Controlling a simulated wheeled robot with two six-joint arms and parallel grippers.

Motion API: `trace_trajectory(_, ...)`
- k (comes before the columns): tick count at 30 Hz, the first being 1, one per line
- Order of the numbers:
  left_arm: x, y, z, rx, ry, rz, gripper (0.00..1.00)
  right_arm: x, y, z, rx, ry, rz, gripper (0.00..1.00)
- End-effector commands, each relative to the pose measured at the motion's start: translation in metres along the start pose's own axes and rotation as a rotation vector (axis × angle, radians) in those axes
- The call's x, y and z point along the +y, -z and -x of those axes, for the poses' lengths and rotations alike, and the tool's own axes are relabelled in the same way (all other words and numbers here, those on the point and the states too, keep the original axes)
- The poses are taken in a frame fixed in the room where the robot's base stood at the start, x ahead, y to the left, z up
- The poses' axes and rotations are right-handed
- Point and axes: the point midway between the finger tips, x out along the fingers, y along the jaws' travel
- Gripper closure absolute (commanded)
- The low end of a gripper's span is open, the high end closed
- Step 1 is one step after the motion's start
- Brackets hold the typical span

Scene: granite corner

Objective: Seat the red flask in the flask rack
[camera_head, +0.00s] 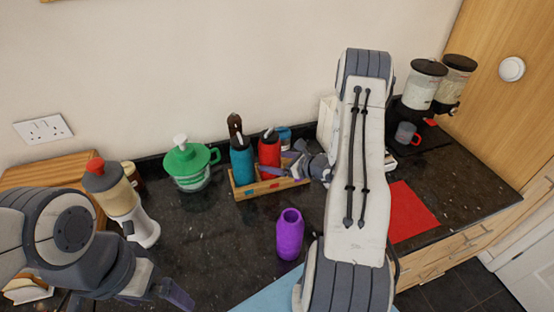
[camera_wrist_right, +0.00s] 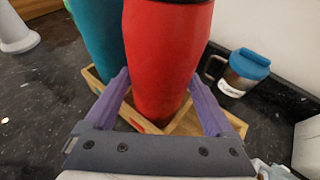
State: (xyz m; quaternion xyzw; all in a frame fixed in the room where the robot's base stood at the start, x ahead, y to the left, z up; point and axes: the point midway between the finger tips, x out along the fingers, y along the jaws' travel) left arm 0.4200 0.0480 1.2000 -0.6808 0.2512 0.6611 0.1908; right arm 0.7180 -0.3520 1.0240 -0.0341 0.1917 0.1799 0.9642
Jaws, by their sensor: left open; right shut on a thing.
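The red flask (camera_head: 269,148) is upright at the right part of the wooden flask rack (camera_head: 244,192), beside the teal flask (camera_head: 242,160). My right gripper (camera_head: 272,172) is shut on the red flask, its purple fingers on either side of the lower body. In the right wrist view the red flask (camera_wrist_right: 165,60) fills the middle, with its base at the rack (camera_wrist_right: 235,122); I cannot tell whether it rests on the rack's floor. The teal flask (camera_wrist_right: 98,35) stands to its left. My left gripper (camera_head: 172,296) is open and empty at the lower left.
A purple flask (camera_head: 289,235) without a lid stands on the dark counter in front of the rack. A blue-lidded mug (camera_wrist_right: 240,72) is behind the rack. A red mat (camera_head: 411,212) lies right.

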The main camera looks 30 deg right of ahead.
Motion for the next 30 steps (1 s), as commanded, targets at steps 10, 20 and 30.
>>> trace_trajectory(10,0.0,0.0,-0.003,0.0,0.0,0.001,0.0,0.0,0.002,-0.001,0.001,0.0,0.0,0.0)
trace_trajectory(20,0.0,0.0,-0.005,0.0,0.0,0.001,0.0,-0.002,0.001,0.01,0.0,0.005,0.0,0.0)
trace_trajectory(30,-0.002,-0.002,-0.026,0.0,0.0,0.003,0.0,-0.002,0.002,0.082,-0.001,0.007,0.001,0.0)
